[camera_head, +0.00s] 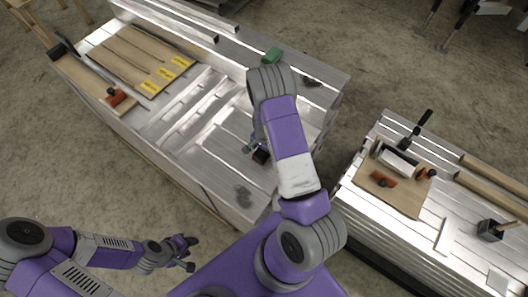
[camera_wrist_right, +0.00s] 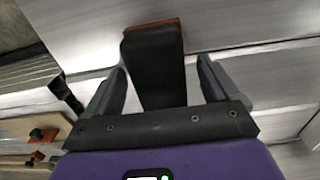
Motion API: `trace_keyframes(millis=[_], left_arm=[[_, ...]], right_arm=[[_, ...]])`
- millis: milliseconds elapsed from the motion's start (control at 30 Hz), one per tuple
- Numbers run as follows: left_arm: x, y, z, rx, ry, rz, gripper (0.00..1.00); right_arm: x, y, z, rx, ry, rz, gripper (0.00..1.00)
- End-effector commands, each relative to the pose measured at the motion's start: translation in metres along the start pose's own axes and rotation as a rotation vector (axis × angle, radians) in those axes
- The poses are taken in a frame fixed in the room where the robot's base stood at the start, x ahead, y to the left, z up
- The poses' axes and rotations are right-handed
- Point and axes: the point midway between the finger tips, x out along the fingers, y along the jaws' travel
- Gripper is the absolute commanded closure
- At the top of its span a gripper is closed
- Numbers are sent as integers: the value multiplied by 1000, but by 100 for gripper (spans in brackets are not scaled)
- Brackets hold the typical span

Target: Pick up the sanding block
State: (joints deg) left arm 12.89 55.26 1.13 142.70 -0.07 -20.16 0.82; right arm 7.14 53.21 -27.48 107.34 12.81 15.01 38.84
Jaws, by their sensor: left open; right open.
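A dark block with an orange-brown end, which looks like the sanding block (camera_head: 261,157), lies on the aluminium trailer bed (camera_head: 178,120) in the head view. It shows large in the right wrist view (camera_wrist_right: 155,65), between the spread fingers of my right gripper (camera_wrist_right: 162,66). The right gripper (camera_head: 254,146) is open, with gaps visible on both sides of the block. In the head view the right arm partly hides this gripper. My left gripper (camera_head: 184,252) is open and empty, low over the floor in front of the trailer.
Boards with yellow labels (camera_head: 160,80) and an orange-handled tool (camera_head: 115,97) lie at the trailer's left. A second metal stack (camera_head: 440,235) at right carries plywood (camera_head: 395,198) and several tools. Concrete floor lies between.

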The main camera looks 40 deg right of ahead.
Motion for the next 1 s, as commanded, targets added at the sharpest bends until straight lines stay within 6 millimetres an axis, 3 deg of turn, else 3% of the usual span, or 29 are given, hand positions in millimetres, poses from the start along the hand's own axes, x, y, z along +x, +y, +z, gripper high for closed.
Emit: trace_keyframes(millis=[67, 500, 767, 1000], left_arm=[[0, 0, 0, 0, 0, 0, 57], [0, 0, 0, 0, 0, 0, 57], [-2, 1, 0, 0, 0, 0, 57], [-14, 5, 1, 0, 0, 0, 57]], right_arm=[[-1, 0, 0, 0, 0, -1, 12], [-1, 0, 0, 0, 1, 0, 77], [-5, -1, 0, -1, 1, -1, 77], [-46, -2, 0, -2, 3, -4, 77]])
